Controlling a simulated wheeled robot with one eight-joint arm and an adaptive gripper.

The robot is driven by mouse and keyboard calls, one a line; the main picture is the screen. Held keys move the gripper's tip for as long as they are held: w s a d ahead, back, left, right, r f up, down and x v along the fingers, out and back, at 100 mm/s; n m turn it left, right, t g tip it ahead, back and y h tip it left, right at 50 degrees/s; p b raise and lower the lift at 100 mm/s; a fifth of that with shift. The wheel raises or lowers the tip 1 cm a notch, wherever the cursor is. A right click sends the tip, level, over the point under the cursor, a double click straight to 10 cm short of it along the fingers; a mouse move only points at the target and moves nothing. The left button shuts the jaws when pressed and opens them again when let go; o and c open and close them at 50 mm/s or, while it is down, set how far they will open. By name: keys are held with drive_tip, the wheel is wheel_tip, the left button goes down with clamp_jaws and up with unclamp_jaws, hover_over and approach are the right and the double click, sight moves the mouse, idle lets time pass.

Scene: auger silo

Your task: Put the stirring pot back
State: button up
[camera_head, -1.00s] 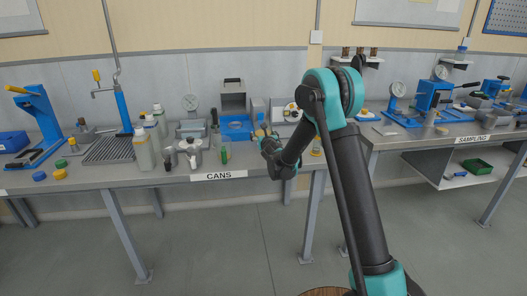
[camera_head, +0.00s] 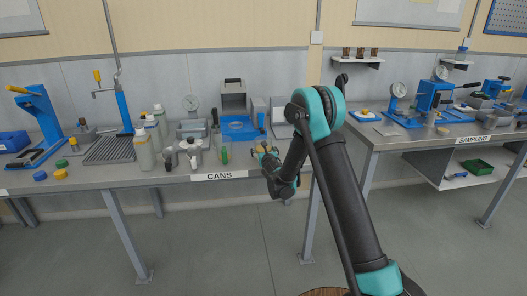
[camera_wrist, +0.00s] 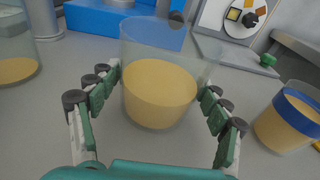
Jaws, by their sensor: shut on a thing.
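A clear glass pot (camera_wrist: 160,93), part filled with tan material, stands upright between my fingers in the wrist view; I take it for the stirring pot. My gripper (camera_wrist: 160,86) is shut on it, with a green-padded finger on each side. I cannot tell whether its base touches the grey bench (camera_wrist: 55,120). In the head view my gripper (camera_head: 265,150) is at the bench's front edge, right of the CANS label (camera_head: 219,176), and my wrist partly hides that spot.
Close by in the wrist view are another glass with tan contents (camera_wrist: 14,62) at left and a blue-banded pot (camera_wrist: 290,118) at right. A blue stand (camera_wrist: 120,20) and a dial device (camera_wrist: 240,18) are behind.

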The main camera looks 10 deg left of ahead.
drive_tip(key=shift+f, duration=0.1)
drive_tip(key=o, duration=1.6)
drive_tip(key=shift+c, duration=0.2)
